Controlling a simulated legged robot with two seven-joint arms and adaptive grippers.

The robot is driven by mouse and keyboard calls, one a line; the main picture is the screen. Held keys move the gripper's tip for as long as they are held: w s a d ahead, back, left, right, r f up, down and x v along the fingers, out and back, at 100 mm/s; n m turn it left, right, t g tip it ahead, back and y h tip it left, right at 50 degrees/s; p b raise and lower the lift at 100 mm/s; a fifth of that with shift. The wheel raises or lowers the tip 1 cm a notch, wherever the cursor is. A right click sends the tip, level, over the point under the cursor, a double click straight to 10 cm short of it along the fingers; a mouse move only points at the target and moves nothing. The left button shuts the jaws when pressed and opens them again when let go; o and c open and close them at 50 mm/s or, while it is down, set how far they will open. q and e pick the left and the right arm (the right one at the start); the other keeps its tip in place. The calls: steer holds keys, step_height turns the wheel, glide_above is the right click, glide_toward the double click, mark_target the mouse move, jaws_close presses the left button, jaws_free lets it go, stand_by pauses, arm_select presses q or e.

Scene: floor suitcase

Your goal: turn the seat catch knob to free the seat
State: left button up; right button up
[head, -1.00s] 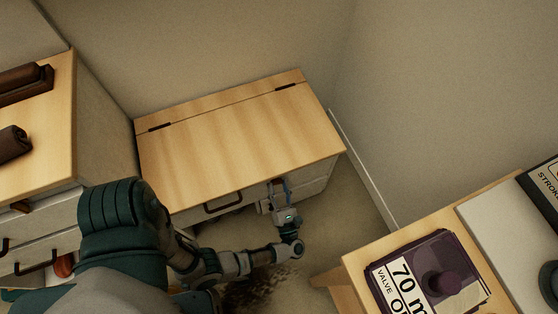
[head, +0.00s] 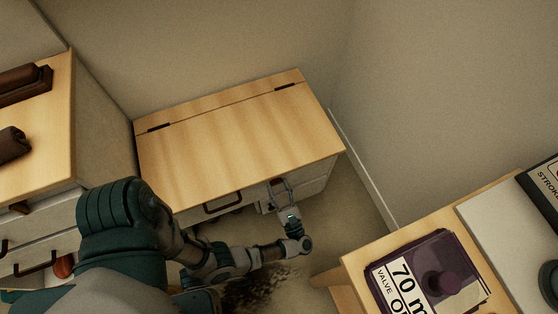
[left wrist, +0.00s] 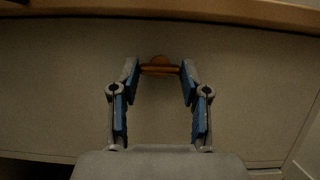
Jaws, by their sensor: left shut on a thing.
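The seat (head: 235,135) is a light wooden lid with two dark hinges, lying flat on a pale chest below a corner of the walls. The catch knob (left wrist: 160,60) is a small brown-orange piece on the chest's front, under the lid's edge. My left gripper (left wrist: 161,69) is shut on the knob, with a fingertip at each side of its bar. In the head view my left gripper (head: 278,186) is at the chest's front, right of the dark handle (head: 222,205), and mostly hides the knob. My right gripper is not in view.
A wooden-topped cabinet (head: 50,140) with dark brown objects stands at the left. At the lower right a wooden table (head: 360,262) carries a purple box (head: 440,262) with a label. Bare floor (head: 350,205) lies between chest and table.

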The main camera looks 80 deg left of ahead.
arm_select(q)
steer(key=shift+f, duration=0.2)
steer(key=o, duration=1.1)
steer(key=shift+o, duration=0.2)
steer(key=shift+r, duration=0.1)
steer(key=shift+m, duration=0.4)
